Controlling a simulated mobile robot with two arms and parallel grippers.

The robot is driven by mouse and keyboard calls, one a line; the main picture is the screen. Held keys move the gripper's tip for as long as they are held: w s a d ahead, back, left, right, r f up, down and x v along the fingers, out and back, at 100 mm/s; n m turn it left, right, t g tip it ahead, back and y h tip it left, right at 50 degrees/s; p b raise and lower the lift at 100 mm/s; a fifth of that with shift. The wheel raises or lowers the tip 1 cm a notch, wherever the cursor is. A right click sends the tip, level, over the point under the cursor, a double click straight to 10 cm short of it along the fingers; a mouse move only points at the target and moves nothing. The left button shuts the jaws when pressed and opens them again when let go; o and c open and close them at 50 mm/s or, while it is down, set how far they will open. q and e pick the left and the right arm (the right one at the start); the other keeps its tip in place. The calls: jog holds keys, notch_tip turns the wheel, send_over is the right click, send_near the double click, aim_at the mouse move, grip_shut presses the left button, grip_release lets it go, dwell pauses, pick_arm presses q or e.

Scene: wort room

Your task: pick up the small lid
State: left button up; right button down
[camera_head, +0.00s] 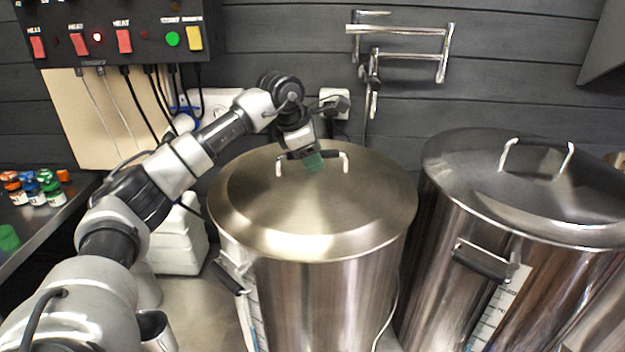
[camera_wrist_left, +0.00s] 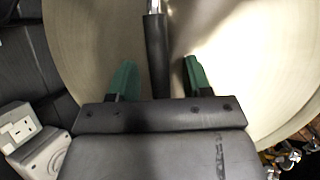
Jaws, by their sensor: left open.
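A round steel lid (camera_head: 250,215) covers the left pot, and its arched handle (camera_head: 346,162) stands on top towards the back. The lid also fills much of the left wrist view (camera_wrist_left: 85,50). My left gripper (camera_head: 314,161), with green fingers, is at this handle. In the left wrist view the left gripper (camera_wrist_left: 160,76) is open, with the handle's black grip (camera_wrist_left: 156,45) between its two fingers and gaps visible on both sides. I cannot tell the depth of the fingers around the grip. The arm hides part of the handle in the head view. My right gripper is not in view.
A second lidded pot (camera_head: 450,225) stands close on the right; its lid (camera_head: 470,165) has its own handle. A control box (camera_head: 110,40) and a metal pipe bracket (camera_head: 410,55) are on the back wall. Small bottles (camera_head: 45,190) stand at the far left.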

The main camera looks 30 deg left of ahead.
pick_arm(q)
jog(key=shift+w+d+f, duration=0.1)
jog(key=shift+f, duration=0.05)
jog(key=shift+f, duration=0.25)
dwell(0.4)
grip_shut()
jog(key=shift+r, duration=0.15)
dwell(0.3)
